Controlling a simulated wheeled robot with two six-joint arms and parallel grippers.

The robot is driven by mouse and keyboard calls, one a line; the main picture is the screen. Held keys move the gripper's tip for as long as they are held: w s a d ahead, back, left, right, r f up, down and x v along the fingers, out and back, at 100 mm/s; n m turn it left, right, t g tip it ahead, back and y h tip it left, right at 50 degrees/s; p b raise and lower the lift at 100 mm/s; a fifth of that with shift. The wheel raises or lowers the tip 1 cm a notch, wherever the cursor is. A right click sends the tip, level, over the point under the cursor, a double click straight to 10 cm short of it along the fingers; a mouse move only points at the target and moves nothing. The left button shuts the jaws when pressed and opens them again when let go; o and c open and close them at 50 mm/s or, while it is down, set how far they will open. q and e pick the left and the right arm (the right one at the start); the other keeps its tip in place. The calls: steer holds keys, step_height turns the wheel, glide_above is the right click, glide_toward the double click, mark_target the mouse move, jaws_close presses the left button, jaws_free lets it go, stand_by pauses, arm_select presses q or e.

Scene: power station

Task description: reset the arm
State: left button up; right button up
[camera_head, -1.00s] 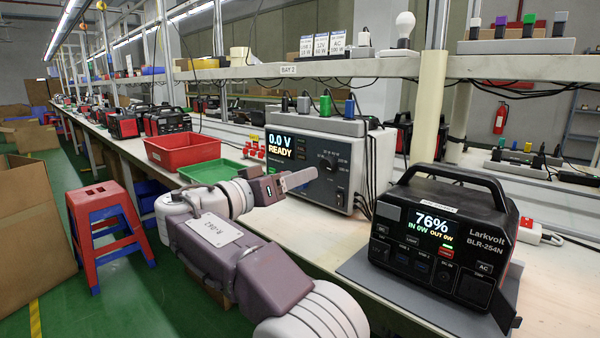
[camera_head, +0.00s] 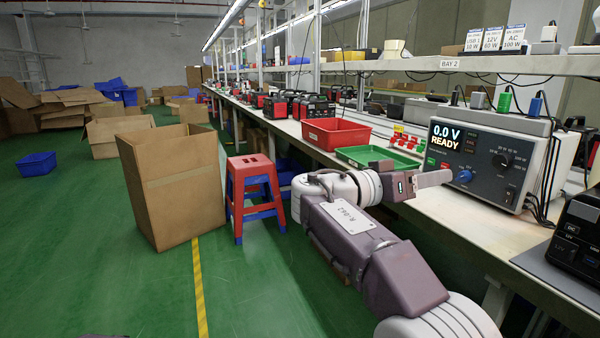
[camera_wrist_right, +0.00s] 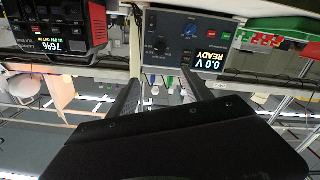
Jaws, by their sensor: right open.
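My right arm reaches in from the lower right in the head view. Its gripper (camera_head: 432,180) is over the bench edge, in front of the grey test unit (camera_head: 480,165) reading 0.0 V READY. In the right wrist view the fingers of my right gripper (camera_wrist_right: 165,88) stand apart with nothing between them. The picture there is upside down, with the test unit (camera_wrist_right: 185,45) beyond the fingers. The black power station (camera_head: 580,235) is cut off at the right edge of the head view. Its 76% screen shows in the wrist view (camera_wrist_right: 50,45). My left gripper is not in view.
A red bin (camera_head: 335,135) and a green tray (camera_head: 375,157) are on the bench behind my gripper. A red and blue stool (camera_head: 252,190) and a large cardboard box (camera_head: 175,190) stand on the floor to the left. Open green floor lies at left.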

step_height(320, 180, down, 20)
steer(key=s+d+n+g+y+p, duration=0.1)
steer(key=s+n+g+y+p, duration=0.1)
steer(key=n+y+p, duration=0.5)
steer(key=s+a+f+n+g+y+p, duration=0.1)
steer(key=s+a+f+g+y+p, duration=0.1)
steer(key=s+a+f+y, duration=0.45)
steer(key=s+a+f+n+g+y+p, duration=0.1)
steer(key=s+f+g+y+p, duration=0.15)
steer(key=s+f, duration=0.85)
arm_select(q)
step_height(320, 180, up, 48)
steer(key=p, duration=3.6)
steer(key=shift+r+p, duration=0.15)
steer(key=shift+p, duration=0.2)
arm_select(e)
step_height(320, 180, up, 41)
steer(key=s, duration=0.2)
steer(key=shift+s+t+y, duration=0.25)
steer(key=shift+t+y, duration=0.15)
steer(key=shift+t, duration=0.05)
steer(key=shift+f, duration=0.1)
